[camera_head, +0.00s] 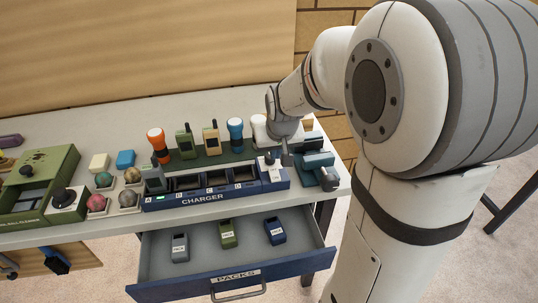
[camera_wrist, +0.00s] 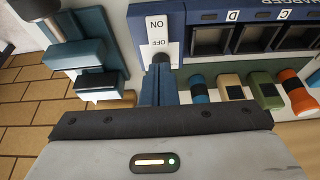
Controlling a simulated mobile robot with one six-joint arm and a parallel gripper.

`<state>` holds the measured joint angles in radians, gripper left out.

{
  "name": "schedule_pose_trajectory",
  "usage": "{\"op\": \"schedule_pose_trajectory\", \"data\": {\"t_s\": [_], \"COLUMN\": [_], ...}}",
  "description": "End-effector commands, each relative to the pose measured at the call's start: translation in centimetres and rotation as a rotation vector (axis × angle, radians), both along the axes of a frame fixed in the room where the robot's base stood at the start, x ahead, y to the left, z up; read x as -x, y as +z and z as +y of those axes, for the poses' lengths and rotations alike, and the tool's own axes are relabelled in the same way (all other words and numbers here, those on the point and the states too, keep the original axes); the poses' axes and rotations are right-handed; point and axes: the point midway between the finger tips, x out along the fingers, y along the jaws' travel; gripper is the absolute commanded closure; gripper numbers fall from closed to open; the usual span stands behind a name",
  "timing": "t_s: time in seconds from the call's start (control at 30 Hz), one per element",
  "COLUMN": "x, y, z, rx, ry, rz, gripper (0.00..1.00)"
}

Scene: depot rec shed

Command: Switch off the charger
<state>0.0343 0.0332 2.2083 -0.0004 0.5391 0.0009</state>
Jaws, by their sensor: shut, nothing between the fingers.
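The blue charger (camera_head: 203,200) lies along the table, with slots lettered A to D. A grey-green pack stands in slot A (camera_head: 153,179), with a small green light below it; the other slots look empty. At the charger's right end is a white switch plate (camera_head: 271,172), which in the wrist view (camera_wrist: 157,32) is marked ON and OFF. My gripper (camera_head: 287,157) is shut and empty at this end. In the wrist view its fingertips (camera_wrist: 160,60) are at the OFF end; I cannot tell if they touch, or how the switch is set.
A teal device (camera_head: 318,168) stands close to the right of the charger. Several radios and torches (camera_head: 186,142) stand in a row behind it. An open drawer (camera_head: 160,288) with three packs juts out below. A green box (camera_head: 38,170) and small balls on stands are at left.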

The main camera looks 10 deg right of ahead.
Motion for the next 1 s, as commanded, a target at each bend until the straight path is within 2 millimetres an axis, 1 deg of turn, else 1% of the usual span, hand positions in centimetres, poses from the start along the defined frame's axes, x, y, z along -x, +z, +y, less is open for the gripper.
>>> {"op": "schedule_pose_trajectory", "data": {"t_s": [0.03,0.2,0.3,0.4,0.57,0.87,1.0], "x": [-0.3,-1.2,-1.4,-1.5,-1.6,-1.7,-1.8], "y": [-1.1,-4.0,-5.2,-6.0,-6.6,-6.6,-6.6], "z": [0.0,0.0,0.0,-0.1,-0.1,-0.1,-0.6], "rx": [0.000,0.000,0.000,0.000,0.000,0.000,-0.001], "ry": [0.000,0.000,0.000,0.000,0.000,0.000,-0.011], "rz": [0.006,0.005,0.004,0.002,0.000,0.000,0.021], "gripper": [1.00,1.00,1.00,1.00,1.00,1.00,1.00]}}
